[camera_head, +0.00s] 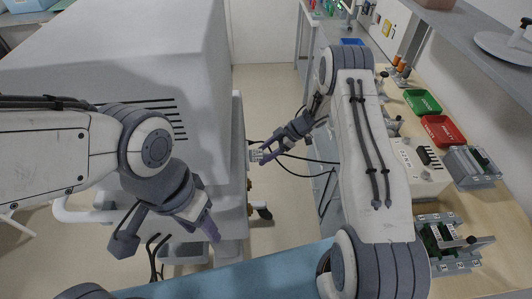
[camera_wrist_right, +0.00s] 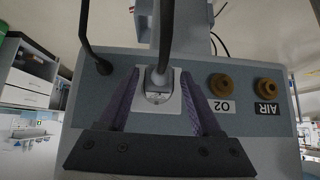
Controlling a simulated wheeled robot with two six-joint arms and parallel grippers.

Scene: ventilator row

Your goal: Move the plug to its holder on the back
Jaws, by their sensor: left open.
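The plug (camera_wrist_right: 159,88), grey with a thick dark cable rising from it, sits at a white socket plate (camera_wrist_right: 160,107) on the grey panel of the ventilator. The ventilator (camera_head: 150,65) is the large pale machine at the left in the head view. My right gripper (camera_wrist_right: 160,78) has its purple fingers either side of the plug, with visible gaps, so it looks open; in the head view it is (camera_head: 262,155) at the ventilator's side. My left gripper (camera_head: 212,232) is open and empty in front of the ventilator. I cannot make out the plug's holder.
Two brass fittings, O2 (camera_wrist_right: 221,85) and AIR (camera_wrist_right: 266,87), stick out right of the plug. Dark cables (camera_head: 310,160) hang behind my right gripper. A wooden bench (camera_head: 480,215) with trays and devices lies at the right. Floor (camera_head: 265,95) is clear between.

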